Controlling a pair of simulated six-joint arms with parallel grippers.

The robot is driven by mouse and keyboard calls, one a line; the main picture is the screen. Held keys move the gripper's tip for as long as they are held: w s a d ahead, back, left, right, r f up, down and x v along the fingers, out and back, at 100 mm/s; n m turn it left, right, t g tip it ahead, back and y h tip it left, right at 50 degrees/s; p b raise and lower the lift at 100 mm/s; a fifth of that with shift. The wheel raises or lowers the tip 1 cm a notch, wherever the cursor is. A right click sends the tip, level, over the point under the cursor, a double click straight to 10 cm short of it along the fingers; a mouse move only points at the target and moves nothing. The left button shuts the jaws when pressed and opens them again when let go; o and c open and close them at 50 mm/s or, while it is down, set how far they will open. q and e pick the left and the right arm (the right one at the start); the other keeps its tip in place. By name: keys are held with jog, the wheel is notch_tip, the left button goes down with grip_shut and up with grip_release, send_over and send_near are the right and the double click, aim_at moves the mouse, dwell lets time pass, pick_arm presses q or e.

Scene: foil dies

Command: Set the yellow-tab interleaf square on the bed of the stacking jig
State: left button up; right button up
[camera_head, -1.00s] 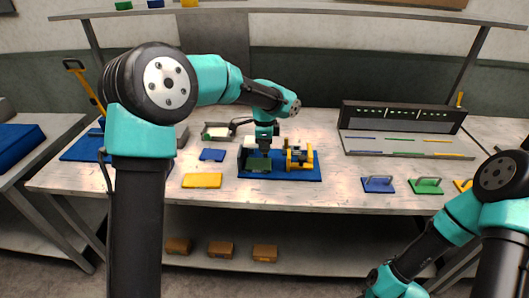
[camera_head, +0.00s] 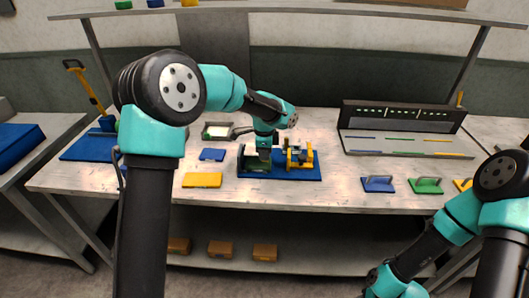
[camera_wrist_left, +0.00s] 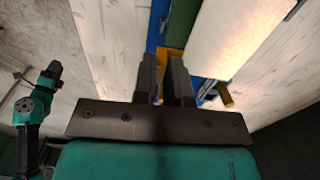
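The stacking jig's blue base (camera_head: 308,176) is at the middle of the bench, with a yellow frame or clamp (camera_head: 300,158) on its right. A green flat piece (camera_head: 258,168) lies over the jig's left part; I cannot tell if it is the interleaf. My left gripper (camera_head: 263,159) points down just over it. In the left wrist view, the gripper's fingers (camera_wrist_left: 164,75) are close together with a narrow gap. Yellow (camera_wrist_left: 160,92) shows in and beyond that gap; whether it is a gripped tab or the jig is unclear.
A yellow plate (camera_head: 202,180) and a small blue plate (camera_head: 212,155) lie left of the jig. A dark-backed rack (camera_head: 405,118) stands at the back right. Bench between jig and rack is clear.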

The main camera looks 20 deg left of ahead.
pick_arm(q)
jog(key=o, duration=0.4)
jog(key=shift+r, duration=0.1)
notch_tip(320, 180, up, 13)
jog(key=shift+f, duration=0.2)
dwell(0.3)
jog(key=shift+f, duration=0.1)
dwell(0.3)
